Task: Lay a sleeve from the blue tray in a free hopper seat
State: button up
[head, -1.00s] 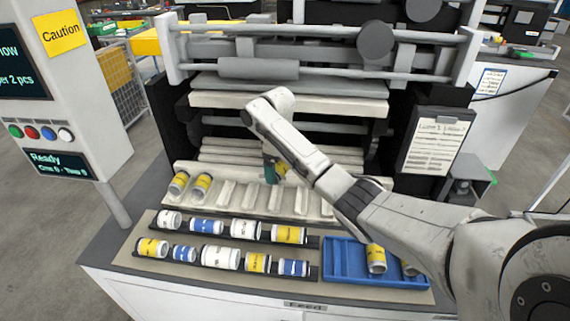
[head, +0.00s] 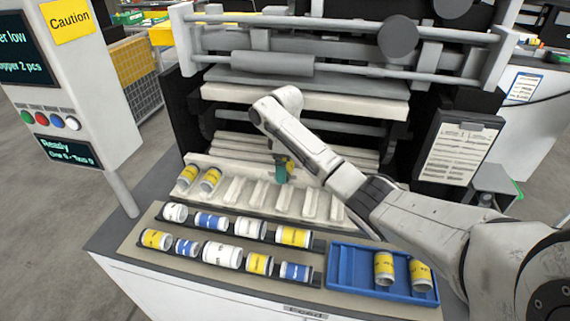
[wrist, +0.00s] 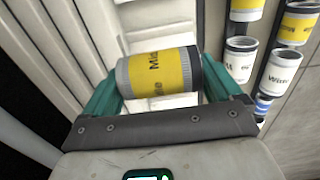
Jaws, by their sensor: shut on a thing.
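My gripper (wrist: 162,82) is shut on a yellow sleeve (wrist: 160,72) with grey ends, its teal fingers at the two ends. In the head view, my gripper (head: 282,173) is over the middle of the cream hopper (head: 232,190), and the held sleeve is mostly hidden. Two yellow sleeves, one (head: 188,177) and another (head: 210,180), lie in the hopper's leftmost seats. The visible seats to their right look empty, though my arm hides some. The blue tray (head: 345,268) at front right holds two yellow sleeves, one (head: 384,268) and another (head: 420,274).
Two dark racks with white, blue and yellow sleeves stand in front of the hopper, a rear one (head: 250,232) and a front one (head: 222,255). Machine rollers and bars (head: 258,64) rise behind the hopper. A control panel (head: 75,100) stands at left.

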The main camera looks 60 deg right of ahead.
notch_tip(320, 180, down, 6)
jog(key=b, duration=0.5)
jog(key=shift+f+b, duration=0.6)
jog(key=shift+f, duration=1)
jog(key=o, duration=1)
notch_tip(320, 180, up, 10)
jog(key=shift+f+p, duration=0.1)
jog(key=shift+p, duration=0.2)
notch_tip(320, 180, up, 7)
jog(key=p, duration=0.7)
